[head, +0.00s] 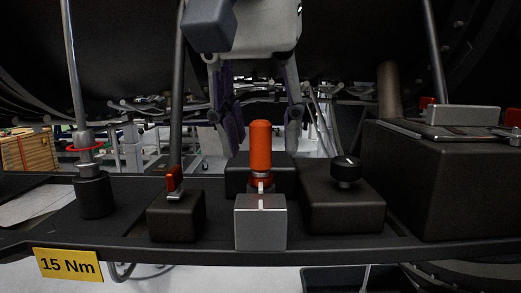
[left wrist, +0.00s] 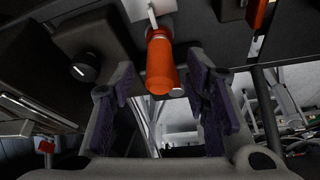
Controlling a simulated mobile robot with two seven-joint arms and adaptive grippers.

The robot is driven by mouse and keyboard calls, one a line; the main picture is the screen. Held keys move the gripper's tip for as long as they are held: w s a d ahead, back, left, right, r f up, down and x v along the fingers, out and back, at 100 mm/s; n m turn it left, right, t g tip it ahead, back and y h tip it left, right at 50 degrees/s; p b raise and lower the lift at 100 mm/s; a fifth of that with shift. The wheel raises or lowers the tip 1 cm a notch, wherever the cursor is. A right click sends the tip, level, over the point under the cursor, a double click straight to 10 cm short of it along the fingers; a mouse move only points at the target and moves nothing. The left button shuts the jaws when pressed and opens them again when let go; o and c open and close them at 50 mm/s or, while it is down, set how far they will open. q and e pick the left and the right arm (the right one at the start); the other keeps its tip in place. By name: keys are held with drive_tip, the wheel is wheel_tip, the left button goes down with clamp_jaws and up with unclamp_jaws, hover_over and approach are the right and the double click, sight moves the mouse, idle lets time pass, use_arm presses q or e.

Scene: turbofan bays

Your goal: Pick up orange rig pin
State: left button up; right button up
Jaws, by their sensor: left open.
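The orange rig pin (head: 260,146) stands upright at the centre of the head view, on a dark mount behind a pale metal block (head: 260,222). My left gripper (head: 258,138) comes down from the top on the pin's far side. Its two fingers are spread, one to each side of the pin in the picture. In the left wrist view the pin (left wrist: 160,62) shows between the open fingers (left wrist: 160,82), its rounded end toward the palm. I see a gap on both sides and no contact. My right gripper is not in view.
A dark block with a black knob (head: 346,171) stands right of the pin. A small dark block with an orange-red toggle (head: 175,181) is at left. A large dark box (head: 440,185) fills the right. A yellow "15 Nm" label (head: 67,264) hangs on the front edge.

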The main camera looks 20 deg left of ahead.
use_arm(q)
clamp_jaws()
drive_tip(key=shift+r, duration=0.1)
